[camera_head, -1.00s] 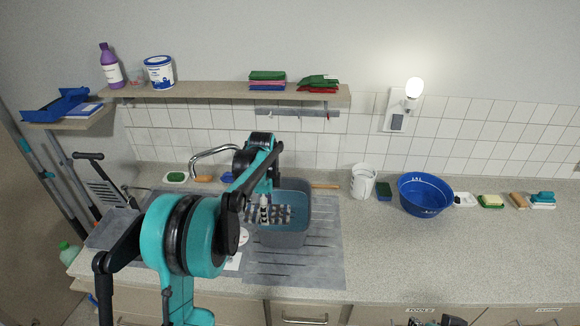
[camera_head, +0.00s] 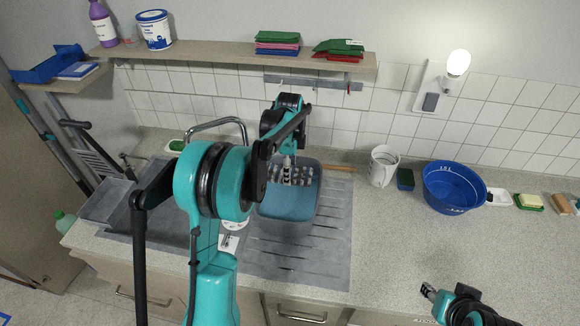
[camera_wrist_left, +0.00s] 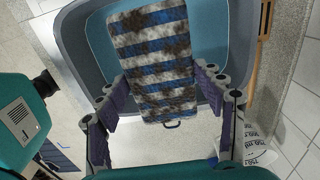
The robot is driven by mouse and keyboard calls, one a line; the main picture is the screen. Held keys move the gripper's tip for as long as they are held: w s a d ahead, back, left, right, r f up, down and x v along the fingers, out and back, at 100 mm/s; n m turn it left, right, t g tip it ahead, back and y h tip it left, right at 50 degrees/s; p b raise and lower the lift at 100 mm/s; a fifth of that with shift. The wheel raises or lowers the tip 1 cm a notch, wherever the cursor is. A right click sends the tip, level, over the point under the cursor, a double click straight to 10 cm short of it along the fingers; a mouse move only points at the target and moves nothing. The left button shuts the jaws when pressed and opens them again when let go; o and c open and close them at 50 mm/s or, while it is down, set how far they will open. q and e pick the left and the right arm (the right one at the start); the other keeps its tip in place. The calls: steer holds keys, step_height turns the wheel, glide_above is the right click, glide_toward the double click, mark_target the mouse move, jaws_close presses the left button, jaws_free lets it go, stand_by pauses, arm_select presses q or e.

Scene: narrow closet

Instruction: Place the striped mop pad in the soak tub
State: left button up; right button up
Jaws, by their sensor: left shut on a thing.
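The striped mop pad (camera_wrist_left: 150,62), blue and whitish with dark stains, is between the fingers of my left gripper (camera_wrist_left: 166,100), which is shut on it. In the head view the pad (camera_head: 302,177) shows at the far part of a grey tub with a blue inside (camera_head: 290,218), below my left gripper (camera_head: 287,165). In the wrist view the pad overlaps the tub (camera_wrist_left: 68,40); whether it touches the tub's floor I cannot tell. My right gripper (camera_head: 430,291) is at the lower right, away from the tub; its opening is unclear.
A white container (camera_head: 383,166), a dark green sponge (camera_head: 405,179) and a round blue basin (camera_head: 454,187) stand to the right. A shelf (camera_head: 215,60) runs above. The front right counter is mostly clear.

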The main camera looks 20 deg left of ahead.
arm_select(q)
step_height(320, 180, down, 7)
steer(key=b, duration=0.3)
steer(key=shift+r+b, duration=0.15)
steer(key=shift+b, duration=0.25)
steer(key=o, duration=1.2)
step_height(320, 180, up, 7)
steer(key=p, duration=0.4)
steer(key=shift+r+p, duration=0.1)
steer(key=shift+p, duration=0.25)
